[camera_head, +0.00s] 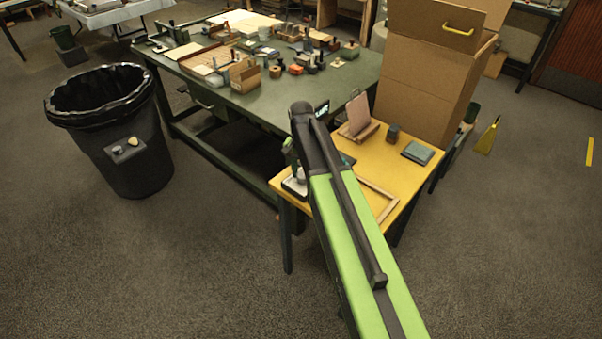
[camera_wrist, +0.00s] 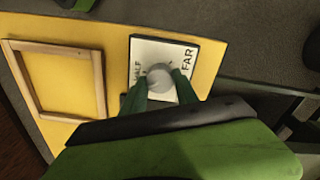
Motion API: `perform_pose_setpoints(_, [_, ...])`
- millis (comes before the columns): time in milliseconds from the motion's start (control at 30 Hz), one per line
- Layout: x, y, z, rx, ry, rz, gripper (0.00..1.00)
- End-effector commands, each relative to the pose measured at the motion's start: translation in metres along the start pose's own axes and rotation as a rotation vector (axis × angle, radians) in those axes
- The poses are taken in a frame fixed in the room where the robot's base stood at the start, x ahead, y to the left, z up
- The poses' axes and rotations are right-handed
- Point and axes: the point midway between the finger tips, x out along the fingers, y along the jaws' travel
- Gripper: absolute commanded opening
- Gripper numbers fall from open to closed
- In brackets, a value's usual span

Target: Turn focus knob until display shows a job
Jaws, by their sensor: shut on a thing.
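In the wrist view the grey, round focus knob (camera_wrist: 160,75) sits on a white plate (camera_wrist: 146,48) with a dark border. The plate is lettered HALF on the left and FAR on the right. My gripper (camera_wrist: 159,84) is shut on the knob, one green finger on each side. The knob's pointer is hidden or too blurred to read. In the head view a small dark screen (camera_head: 322,109), perhaps the display, shows beyond my arm; its text is too small to read. My arm hides part of the plate's surroundings there.
The plate lies on a yellow table (camera_head: 388,160). An empty wooden frame (camera_wrist: 62,82) lies left of the plate in the wrist view. A large cardboard box (camera_head: 425,85), a cluttered green table (camera_head: 250,100) and a black bin (camera_head: 125,150) stand around. The front floor is clear.

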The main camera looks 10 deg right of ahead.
Motion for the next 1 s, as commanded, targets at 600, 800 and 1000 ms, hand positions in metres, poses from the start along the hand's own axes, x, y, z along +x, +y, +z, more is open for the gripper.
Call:
perform_pose_setpoints(600, [0.0004,0.0020,0.0021,0.453,-0.015,0.006,0.00])
perform_pose_setpoints(800, [0.0003,0.0022,0.0020,0.514,-0.016,0.006,0.00])
perform_pose_setpoints(1000, [0.0003,0.0024,0.0019,0.536,-0.016,0.006,0.00])
